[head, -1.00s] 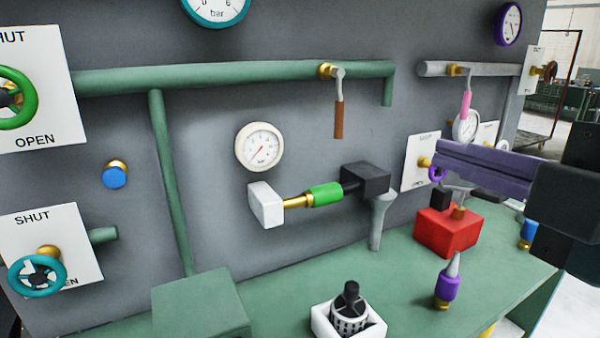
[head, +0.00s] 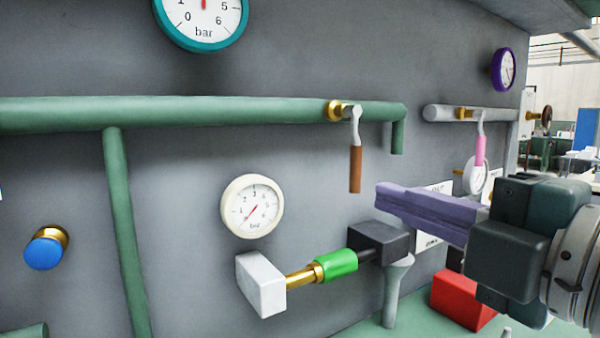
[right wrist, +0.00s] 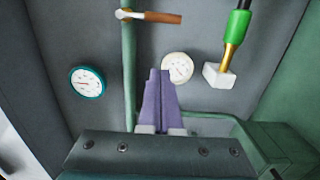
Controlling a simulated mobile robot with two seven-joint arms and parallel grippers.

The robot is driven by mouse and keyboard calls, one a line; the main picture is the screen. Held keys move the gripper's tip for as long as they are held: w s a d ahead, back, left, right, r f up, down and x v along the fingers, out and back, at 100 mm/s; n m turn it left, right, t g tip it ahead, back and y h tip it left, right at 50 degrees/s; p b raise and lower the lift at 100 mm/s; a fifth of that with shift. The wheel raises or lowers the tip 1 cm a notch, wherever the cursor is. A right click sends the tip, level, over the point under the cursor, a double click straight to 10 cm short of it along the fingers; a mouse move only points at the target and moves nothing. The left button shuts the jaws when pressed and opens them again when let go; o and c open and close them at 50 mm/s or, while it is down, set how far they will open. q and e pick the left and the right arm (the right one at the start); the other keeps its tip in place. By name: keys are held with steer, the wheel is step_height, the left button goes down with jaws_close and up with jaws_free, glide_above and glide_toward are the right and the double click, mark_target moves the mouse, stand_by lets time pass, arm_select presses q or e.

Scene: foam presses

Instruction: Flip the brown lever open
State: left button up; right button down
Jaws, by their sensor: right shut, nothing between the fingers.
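The brown lever (head: 355,168) hangs straight down from a brass valve on the green horizontal pipe (head: 230,112). In the right wrist view the brown lever (right wrist: 163,17) shows at the top, sticking out sideways from the pipe. My right gripper (head: 382,195) has purple fingers and is shut and empty. In the head view its tips are just right of and below the lever's lower end, and appear apart from it. In the right wrist view the fingers (right wrist: 159,75) point toward the panel, with the lever beyond them. My left gripper is not in view.
A pink lever (head: 480,150) hangs on a grey pipe to the right. A white gauge (head: 252,206) and a green-sleeved brass fitting (head: 336,264) sit below the pipe. A red block (head: 460,300) stands on the bench.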

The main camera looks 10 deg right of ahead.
mark_target(358, 175)
steer(key=w+p, duration=0.1)
steer(key=w, duration=0.4)
steer(key=w+p, duration=0.1)
steer(key=w, duration=0.4)
steer(key=shift+w+a+r, duration=0.1)
steer(key=shift+w+a, duration=0.05)
steer(key=shift+a, duration=0.05)
steer(key=shift+w+d, duration=0.35)
steer(key=shift+d, duration=0.15)
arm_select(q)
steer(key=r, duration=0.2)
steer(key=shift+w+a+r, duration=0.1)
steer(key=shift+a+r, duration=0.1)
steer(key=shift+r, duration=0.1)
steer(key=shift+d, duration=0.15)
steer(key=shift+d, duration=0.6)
arm_select(e)
steer(key=shift+w+d+n, duration=0.1)
steer(key=shift+d+n, duration=0.2)
steer(key=shift+n, duration=0.2)
